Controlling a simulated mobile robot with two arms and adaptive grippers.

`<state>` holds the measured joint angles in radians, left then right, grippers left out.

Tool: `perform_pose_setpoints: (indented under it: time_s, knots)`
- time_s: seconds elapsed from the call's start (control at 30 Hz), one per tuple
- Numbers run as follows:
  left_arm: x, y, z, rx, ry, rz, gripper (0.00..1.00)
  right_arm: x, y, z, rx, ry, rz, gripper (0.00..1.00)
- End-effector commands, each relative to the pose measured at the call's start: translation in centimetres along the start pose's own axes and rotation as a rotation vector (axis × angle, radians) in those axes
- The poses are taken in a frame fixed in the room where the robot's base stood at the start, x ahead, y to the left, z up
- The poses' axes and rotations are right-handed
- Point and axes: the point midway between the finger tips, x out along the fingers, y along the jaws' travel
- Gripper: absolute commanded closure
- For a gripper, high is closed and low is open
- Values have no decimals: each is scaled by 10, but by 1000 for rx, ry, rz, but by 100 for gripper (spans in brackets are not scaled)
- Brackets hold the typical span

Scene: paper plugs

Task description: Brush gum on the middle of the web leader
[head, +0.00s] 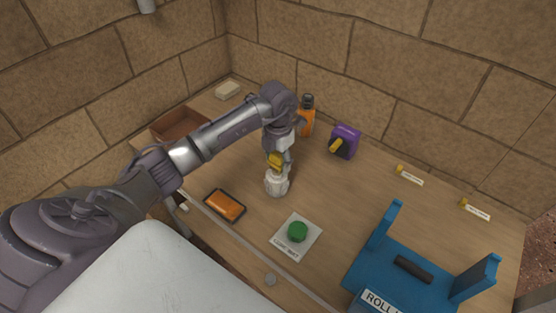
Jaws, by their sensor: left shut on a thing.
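My left gripper (278,160) reaches down over the middle of the table and is shut on a small yellow thing, mostly covered by the fingers. Directly below it is a white pot (277,186). I cannot tell whether the held thing dips into the pot or only touches it. No web leader can be made out for certain. A blue stand (405,270) with two uprights and a dark bar stands at the lower right, its label partly cut off by the frame edge. My right gripper is not in view.
A black-rimmed orange tray (225,205) and a white card (283,244) bearing a green disc (297,231) lie in front. An orange bottle (306,120) and a purple thing (345,141) stand behind. A brown box (181,124) is at left. Stone walls (390,65) close the back.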

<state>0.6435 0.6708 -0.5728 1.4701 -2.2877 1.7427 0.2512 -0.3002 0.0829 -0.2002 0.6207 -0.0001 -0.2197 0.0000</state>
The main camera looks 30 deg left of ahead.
Motion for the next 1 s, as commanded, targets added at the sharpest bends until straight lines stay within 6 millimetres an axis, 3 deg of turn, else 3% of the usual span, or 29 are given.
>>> perform_pose_setpoints:
  time_s: [1.0]
  knots:
    - [10, 0, 0, 0, -1, 0, 76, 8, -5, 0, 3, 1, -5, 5]
